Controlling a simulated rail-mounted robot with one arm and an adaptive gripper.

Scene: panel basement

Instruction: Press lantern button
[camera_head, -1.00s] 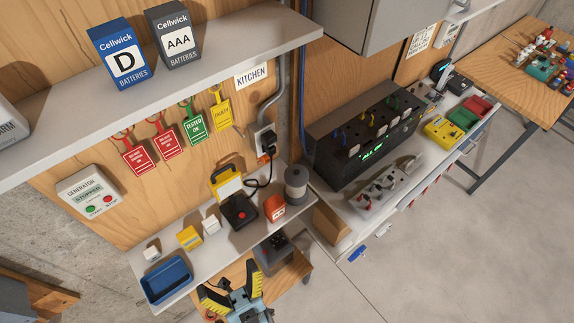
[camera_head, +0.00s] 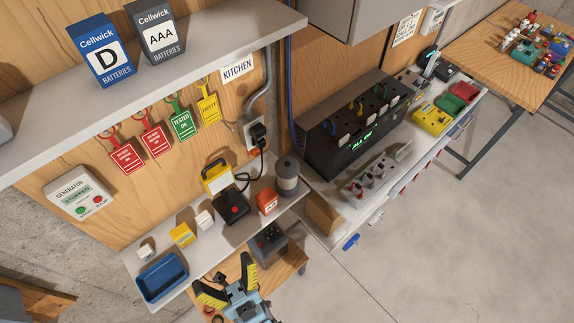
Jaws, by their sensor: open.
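A yellow box with a top handle and pale front, which looks like the lantern (camera_head: 217,178), stands at the back of the lower grey shelf (camera_head: 205,248). Just in front of it sits a black box with a red button (camera_head: 231,208); I cannot tell whether this box belongs to the lantern. No button on the yellow lantern itself can be made out. My gripper (camera_head: 226,281) is at the bottom of the view, in front of the shelf and apart from these things. Its yellow-and-black fingers are spread, with nothing between them.
A blue tray (camera_head: 148,290), a yellow box (camera_head: 182,235), a white box (camera_head: 205,219), an orange-red box (camera_head: 267,201) and a grey cylinder (camera_head: 288,178) share the shelf. A dark socketed box (camera_head: 268,242) stands lower. An upper shelf (camera_head: 190,72) overhangs. Open floor lies right.

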